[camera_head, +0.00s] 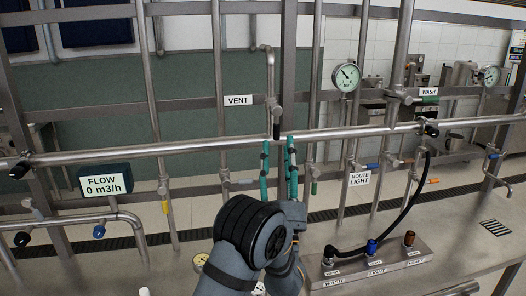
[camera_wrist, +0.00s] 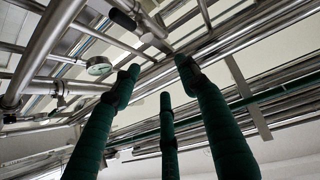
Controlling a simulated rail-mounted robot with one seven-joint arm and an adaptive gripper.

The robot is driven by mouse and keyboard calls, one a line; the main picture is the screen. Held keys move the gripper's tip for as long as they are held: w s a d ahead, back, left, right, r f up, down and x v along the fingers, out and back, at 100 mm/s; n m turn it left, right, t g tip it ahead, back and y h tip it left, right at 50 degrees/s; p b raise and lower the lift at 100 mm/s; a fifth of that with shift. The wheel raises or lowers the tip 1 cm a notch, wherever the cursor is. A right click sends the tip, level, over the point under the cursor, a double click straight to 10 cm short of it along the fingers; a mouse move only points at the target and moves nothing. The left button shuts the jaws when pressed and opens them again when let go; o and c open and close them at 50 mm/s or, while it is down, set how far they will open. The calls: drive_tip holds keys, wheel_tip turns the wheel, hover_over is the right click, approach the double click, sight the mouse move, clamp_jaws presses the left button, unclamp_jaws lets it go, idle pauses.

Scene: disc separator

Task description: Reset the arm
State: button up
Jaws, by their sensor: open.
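My arm (camera_head: 262,236) rises from the bottom middle of the head view, bent at a dark ringed joint. My gripper (camera_head: 278,150) points upward with its green fingers apart. In the head view it overlaps the horizontal steel pipe below the VENT label; I cannot tell its distance from the pipe. In the wrist view, three green fingers of my gripper (camera_wrist: 158,75) stand spread, with nothing between them. That view looks up at pipes.
A long steel pipe (camera_head: 190,146) crosses the scene, with a VENT label (camera_head: 238,100) above it. A FLOW display (camera_head: 105,182) is at left. A manifold with labelled hose ports (camera_head: 340,276) sits on the steel bench at right. A gauge (camera_head: 346,77) hangs behind.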

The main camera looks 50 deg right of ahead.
sight(278, 135)
drive_tip(key=shift+w+d, duration=0.1)
drive_tip(key=shift+w+d, duration=1.2)
drive_tip(key=shift+d, duration=0.3)
drive_tip(key=shift+w+d, duration=1.25)
drive_tip(key=shift+d, duration=0.2)
drive_tip(key=shift+w+d, duration=1.2)
drive_tip(key=shift+d, duration=0.3)
drive_tip(key=shift+s+a, duration=3.75)
drive_tip(key=shift+a, duration=0.8)
drive_tip(key=shift+w+d, duration=1.25)
drive_tip(key=shift+d, duration=0.25)
drive_tip(key=shift+w+d, duration=1.25)
drive_tip(key=shift+d, duration=0.3)
drive_tip(key=shift+w+d, duration=1.25)
drive_tip(key=shift+d, duration=0.25)
drive_tip(key=shift+w+d, duration=0.2)
drive_tip(key=shift+d, duration=0.05)
drive_tip(key=shift+w+d+r, duration=0.1)
drive_tip(key=shift+r, duration=0.15)
drive_tip(key=shift+d+r, duration=0.1)
